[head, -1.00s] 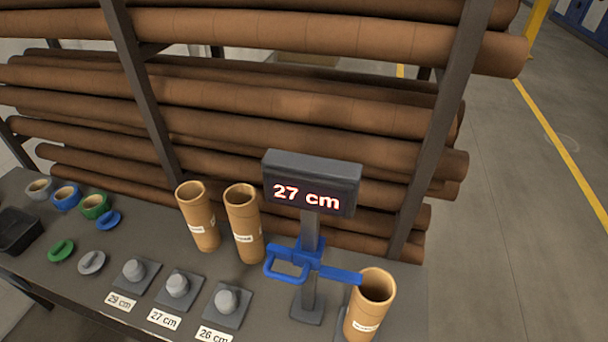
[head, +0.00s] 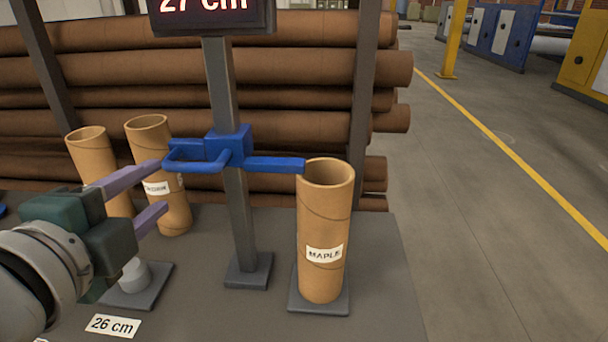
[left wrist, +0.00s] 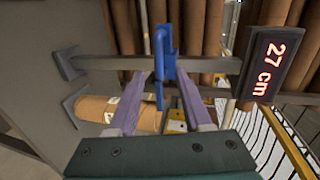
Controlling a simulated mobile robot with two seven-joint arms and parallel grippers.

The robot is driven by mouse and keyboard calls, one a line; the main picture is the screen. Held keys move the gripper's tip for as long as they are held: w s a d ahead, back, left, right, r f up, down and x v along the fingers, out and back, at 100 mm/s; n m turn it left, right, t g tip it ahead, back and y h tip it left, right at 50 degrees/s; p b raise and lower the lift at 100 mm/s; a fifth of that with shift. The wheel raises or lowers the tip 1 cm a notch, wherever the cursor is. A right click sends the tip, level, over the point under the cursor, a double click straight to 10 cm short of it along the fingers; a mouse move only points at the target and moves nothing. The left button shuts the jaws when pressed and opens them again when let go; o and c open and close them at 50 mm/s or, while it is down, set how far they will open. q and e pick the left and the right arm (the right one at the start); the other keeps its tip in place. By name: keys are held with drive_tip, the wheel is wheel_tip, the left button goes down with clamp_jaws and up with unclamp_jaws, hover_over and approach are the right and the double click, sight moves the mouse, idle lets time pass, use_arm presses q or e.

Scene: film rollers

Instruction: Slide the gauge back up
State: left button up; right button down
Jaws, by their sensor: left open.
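The gauge's blue slider (head: 228,147) sits on an upright grey post (head: 236,215), with a loop handle on its left. Its blue arm (head: 285,164) reaches right to the rim of the tube marked MAPLE (head: 325,225), which stands upright on a grey base. The display (head: 210,14) reads 27 cm and also shows in the left wrist view (left wrist: 272,62). My left gripper (head: 162,188) is open and empty, its purple fingers just left of the handle. In the left wrist view the blue handle (left wrist: 160,65) appears between the fingertips; contact cannot be told. My right gripper is not in view.
Two more tubes (head: 160,205) (head: 92,150) stand behind my left gripper. A 26 cm label (head: 113,326) and a grey base with a knob (head: 135,285) lie near it. Long brown rolls fill the rack behind.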

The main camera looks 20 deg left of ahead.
sight(189, 169)
use_arm(q)
drive_tip(key=shift+m, duration=0.3)
drive_tip(key=x, duration=1)
drive_tip(key=shift+w+d+f, duration=0.15)
drive_tip(key=shift+w+d, duration=0.05)
drive_tip(key=shift+d, duration=0.15)
clamp_jaws()
idle(0.7)
